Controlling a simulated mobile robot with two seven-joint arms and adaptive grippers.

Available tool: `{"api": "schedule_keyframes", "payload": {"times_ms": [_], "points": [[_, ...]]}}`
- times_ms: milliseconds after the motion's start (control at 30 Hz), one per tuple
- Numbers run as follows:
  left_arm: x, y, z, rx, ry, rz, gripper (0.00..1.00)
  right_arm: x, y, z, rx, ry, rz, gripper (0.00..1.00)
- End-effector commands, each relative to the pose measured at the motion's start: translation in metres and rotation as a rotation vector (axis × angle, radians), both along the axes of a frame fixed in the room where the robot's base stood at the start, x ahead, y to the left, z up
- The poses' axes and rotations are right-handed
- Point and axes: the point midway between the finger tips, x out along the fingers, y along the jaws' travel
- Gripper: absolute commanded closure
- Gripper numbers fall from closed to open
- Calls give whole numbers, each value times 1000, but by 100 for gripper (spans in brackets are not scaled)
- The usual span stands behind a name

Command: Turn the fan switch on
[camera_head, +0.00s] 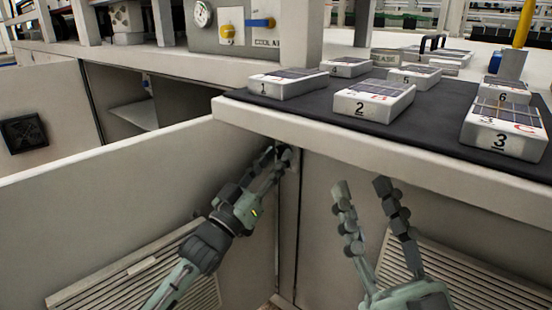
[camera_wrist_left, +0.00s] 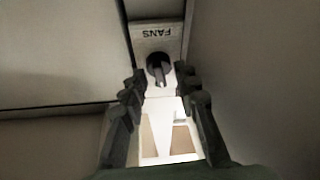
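The fan switch is a dark round knob (camera_wrist_left: 159,68) on a pale plate labelled FANS (camera_wrist_left: 157,33), which appears upside down in the left wrist view. My left gripper (camera_wrist_left: 161,80) is open, with one finger on each side of the view just short of the knob. I cannot tell whether either finger touches it. In the head view my left gripper (camera_head: 280,152) reaches in under the table's front edge near the corner post, and the knob is hidden there. My right gripper (camera_head: 362,186) is open and empty in front of the cabinet under the table.
A pale panel (camera_head: 110,190) stands at the left. A control box (camera_head: 234,28) with a gauge is at the back.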

Motion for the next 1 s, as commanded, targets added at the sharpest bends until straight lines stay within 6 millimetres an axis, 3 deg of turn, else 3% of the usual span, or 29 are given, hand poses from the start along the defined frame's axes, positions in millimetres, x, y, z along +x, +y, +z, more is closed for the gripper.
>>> {"api": "schedule_keyframes", "payload": {"times_ms": [500,700,1000], "points": [[-77,48,-39,2,4,0,70,1,0,0,1,1,-2,60],[-88,55,-42,1,1,0,70,1,0,0,1,1,-2,60],[-89,55,-42,0,0,0,70,1,0,0,1,1,-2,60]]}}
